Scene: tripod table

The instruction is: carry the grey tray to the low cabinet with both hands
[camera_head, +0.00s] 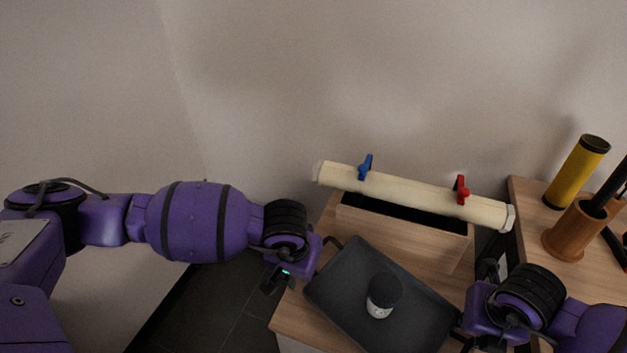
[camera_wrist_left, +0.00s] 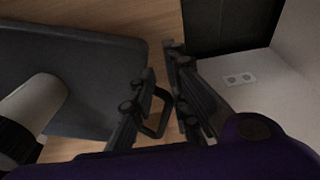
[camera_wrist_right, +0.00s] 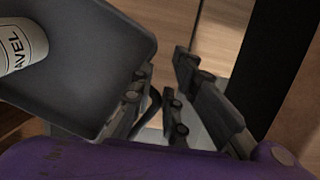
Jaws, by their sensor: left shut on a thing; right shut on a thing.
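The dark grey tray (camera_head: 346,280) is held between my two grippers over the wooden top of the low cabinet (camera_head: 291,318); I cannot tell whether it touches the top. A jar with a black lid and a white label (camera_head: 379,308) stands on the tray. My left gripper (camera_head: 322,258) is shut on the tray's left handle, which shows in the left wrist view (camera_wrist_left: 158,118). My right gripper (camera_head: 462,325) is shut on the right handle, which shows in the right wrist view (camera_wrist_right: 152,108). The tray's near corner is cut off by the frame.
A wooden box (camera_head: 400,235) stands right behind the tray, with a cream tube (camera_head: 410,192) bearing a blue and a red clip across it. To the right, another wooden surface (camera_head: 535,225) holds a yellow cylinder (camera_head: 577,172) and a wooden holder (camera_head: 577,232). A wall is behind.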

